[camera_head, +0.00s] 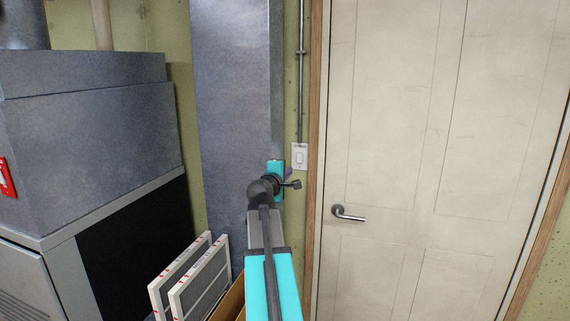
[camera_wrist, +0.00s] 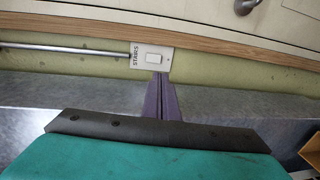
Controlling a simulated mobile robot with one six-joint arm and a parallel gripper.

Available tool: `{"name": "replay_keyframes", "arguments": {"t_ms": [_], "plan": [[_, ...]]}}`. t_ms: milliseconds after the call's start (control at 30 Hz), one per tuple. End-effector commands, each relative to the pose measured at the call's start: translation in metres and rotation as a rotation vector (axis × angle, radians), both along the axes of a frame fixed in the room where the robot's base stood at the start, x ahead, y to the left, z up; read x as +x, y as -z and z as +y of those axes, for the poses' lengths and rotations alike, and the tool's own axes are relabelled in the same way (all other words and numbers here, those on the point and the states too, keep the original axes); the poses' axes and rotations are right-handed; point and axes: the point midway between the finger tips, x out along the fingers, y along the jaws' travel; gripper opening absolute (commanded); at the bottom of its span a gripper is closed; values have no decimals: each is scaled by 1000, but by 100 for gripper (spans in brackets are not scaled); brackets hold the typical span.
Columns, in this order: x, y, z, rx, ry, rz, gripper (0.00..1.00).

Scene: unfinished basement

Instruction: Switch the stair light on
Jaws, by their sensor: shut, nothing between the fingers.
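The stair light switch (camera_head: 299,157) is a white rocker on a white plate on the green wall, between the grey metal duct and the door frame. In the wrist view the switch (camera_wrist: 153,58) is tilted on its side, with "STAIRS" lettered on its plate. My gripper (camera_wrist: 160,78) is shut and empty, its purple-grey fingertips pointing at the plate just beside the rocker. In the head view my gripper (camera_head: 290,176) is just below and left of the plate. I cannot tell whether it touches, nor which way the rocker is set.
A metal conduit (camera_head: 300,75) runs down to the switch. The closed door (camera_head: 390,130) with a lever handle (camera_head: 347,213) stands to the right. The tall duct (camera_head: 232,100) is close on the left. Framed filters (camera_head: 200,285) lean low by the furnace (camera_head: 85,140).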

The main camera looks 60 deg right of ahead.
Motion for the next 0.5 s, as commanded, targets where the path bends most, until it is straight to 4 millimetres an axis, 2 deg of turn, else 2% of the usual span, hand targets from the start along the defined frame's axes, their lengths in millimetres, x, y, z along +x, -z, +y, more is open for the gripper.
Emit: {"name": "replay_keyframes", "arguments": {"t_ms": [500], "plan": [[9, -1, 5, -1, -12, 0, 0]]}}
